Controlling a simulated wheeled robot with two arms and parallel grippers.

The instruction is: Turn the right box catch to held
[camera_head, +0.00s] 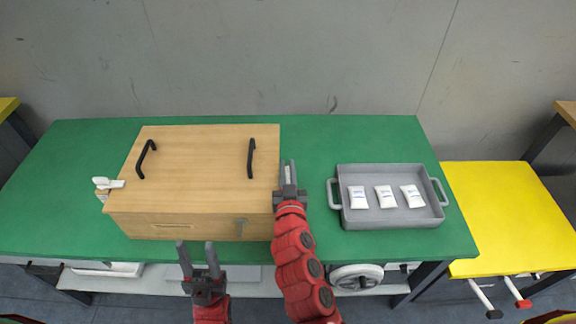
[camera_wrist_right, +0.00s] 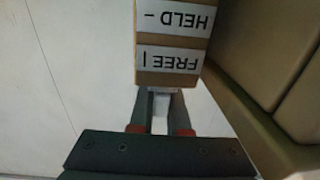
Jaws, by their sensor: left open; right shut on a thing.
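The wooden box (camera_head: 205,160) with two black handles stands on the green table. My right gripper (camera_head: 288,172) is at its right side, shut on the right catch. In the right wrist view, my right gripper (camera_wrist_right: 160,115) has its fingers closed around the white catch (camera_wrist_right: 160,103), beside a block with labels reading HELD with a dash (camera_wrist_right: 178,17) and FREE with an upright bar (camera_wrist_right: 170,60). The catch is mostly hidden by the fingers, so its turn is hard to tell. My left gripper (camera_head: 198,255) is open and empty in front of the box.
A white catch (camera_head: 108,184) sits on the box's left side. A grey tray (camera_head: 390,217) with three white packets stands to the right of my right arm. A yellow table (camera_head: 510,215) adjoins at right. The green table's left end is clear.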

